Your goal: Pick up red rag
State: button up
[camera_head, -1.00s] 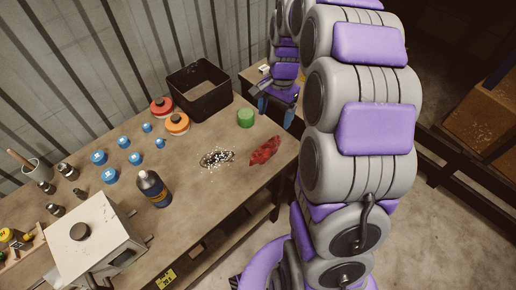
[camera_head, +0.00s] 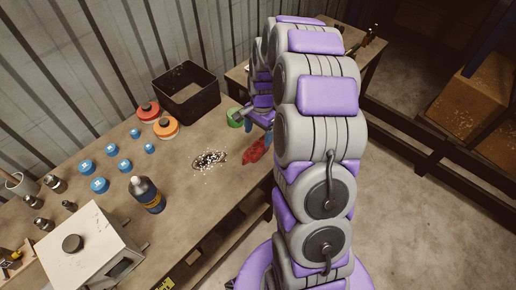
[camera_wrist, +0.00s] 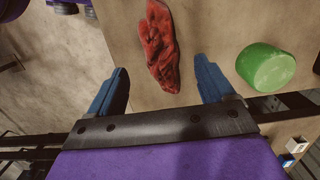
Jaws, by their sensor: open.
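The red rag (camera_head: 257,148) lies crumpled near the right edge of the workbench in the head view. In the wrist view the red rag (camera_wrist: 160,46) lies ahead of my gripper, between the lines of its two blue fingers. My gripper (camera_wrist: 164,82) is open and empty, with its fingers wide apart. In the head view my gripper (camera_head: 256,122) is near the rag and the green cylinder (camera_head: 235,117), partly hidden by my arm. In the wrist view the green cylinder (camera_wrist: 266,67) is just right of the right finger.
A pile of metal shavings (camera_head: 209,160) lies left of the rag. A black bin (camera_head: 187,90) stands at the back, with red and orange round containers (camera_head: 166,127) beside it. A dark bottle (camera_head: 146,194), several blue caps (camera_head: 100,185) and a white machine (camera_head: 85,250) occupy the left side.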

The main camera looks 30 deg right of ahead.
aim_at(259, 143)
jog(key=shift+a+f, duration=0.35)
jog(key=shift+f, duration=0.1)
jog(key=f, duration=0.1)
jog(key=d+f+b, duration=0.1)
jog(key=f, duration=0.3)
jog(key=shift+d, duration=0.35)
jog(key=shift+a+f, duration=0.1)
jog(key=shift+f, duration=0.05)
jog(key=shift+a, duration=0.6)
jog(key=shift+c, duration=0.6)
jog(key=c, duration=0.3)
jog(key=shift+d, duration=0.5)
jog(key=c, duration=0.5)
jog(key=shift+c, duration=0.9)
jog(key=shift+a, duration=0.25)
